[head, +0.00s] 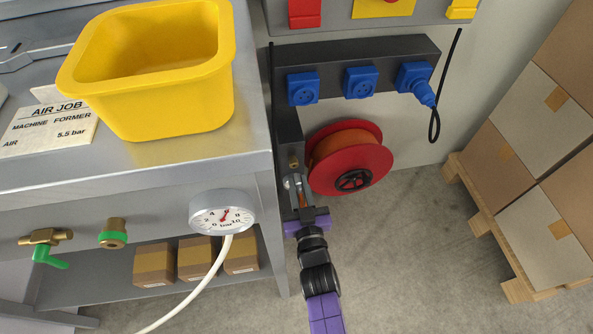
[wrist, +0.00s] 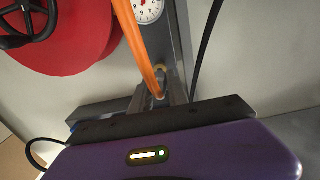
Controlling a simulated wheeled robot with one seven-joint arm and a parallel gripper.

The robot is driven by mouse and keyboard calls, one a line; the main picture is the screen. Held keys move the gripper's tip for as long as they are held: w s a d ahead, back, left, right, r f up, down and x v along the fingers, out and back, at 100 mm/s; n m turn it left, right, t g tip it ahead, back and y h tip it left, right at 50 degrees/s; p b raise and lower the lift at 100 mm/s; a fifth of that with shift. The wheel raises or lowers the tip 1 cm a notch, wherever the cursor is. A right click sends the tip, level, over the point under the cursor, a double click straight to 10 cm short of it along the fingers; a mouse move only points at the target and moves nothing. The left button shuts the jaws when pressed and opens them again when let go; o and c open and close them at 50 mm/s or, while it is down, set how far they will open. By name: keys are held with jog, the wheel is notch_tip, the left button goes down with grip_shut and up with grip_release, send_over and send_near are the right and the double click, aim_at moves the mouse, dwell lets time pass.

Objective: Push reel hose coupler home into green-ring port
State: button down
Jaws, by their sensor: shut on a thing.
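My gripper (head: 297,182) is low beside the bench's right end, next to the red hose reel (head: 348,158). It is shut on the reel hose coupler. In the wrist view, the orange hose (wrist: 135,40) runs down between the grey fingers (wrist: 160,90); the coupler itself is mostly hidden there. A small brass piece shows just beyond the fingertips in the head view; I cannot tell whether it is the coupler or its holder. The green-ring port (head: 113,233), brass with a green collar, is on the bench front, well left of my gripper, with nothing in it.
A pressure gauge (head: 222,212) with a white hose (head: 195,290) sits between the port and my gripper. A brass valve with a green handle (head: 48,257) is left of the port. A yellow bin (head: 165,105) stands on the bench. Boxes on a pallet (head: 480,210) stand right.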

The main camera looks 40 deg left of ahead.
jog(key=shift+p+v, duration=1.15)
jog(key=shift+v, duration=0.4)
